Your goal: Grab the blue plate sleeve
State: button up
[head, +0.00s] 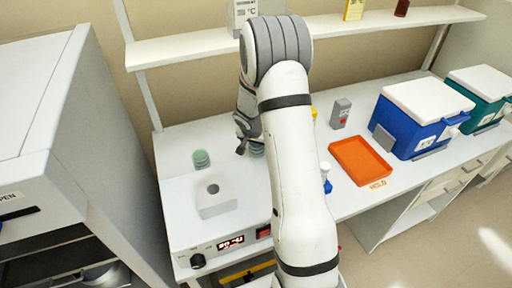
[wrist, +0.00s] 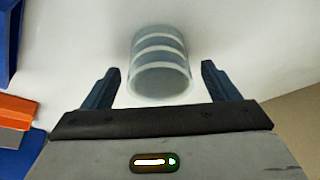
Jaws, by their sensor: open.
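A stack of round clear plates with a pale blue-grey tint (wrist: 160,65), which looks like the blue plate sleeve, stands upright on the white bench. In the wrist view it is between and just beyond the two fingertips of my gripper (wrist: 160,72), with a gap on each side. My gripper is open and empty. In the head view my gripper (head: 241,146) is low over the bench, and the sleeve (head: 257,151) is partly hidden behind my arm. A similar green sleeve (head: 201,159) stands to the left, apart from my gripper.
A pale block with a round hole (head: 217,197) and a unit with a lit display (head: 231,243) are at front left. An orange tray (head: 361,162) and a blue cooler (head: 408,135) stand right. A shelf (head: 190,46) runs above. A large cabinet (head: 95,120) is left.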

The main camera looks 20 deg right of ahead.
jog(key=c, duration=1.1)
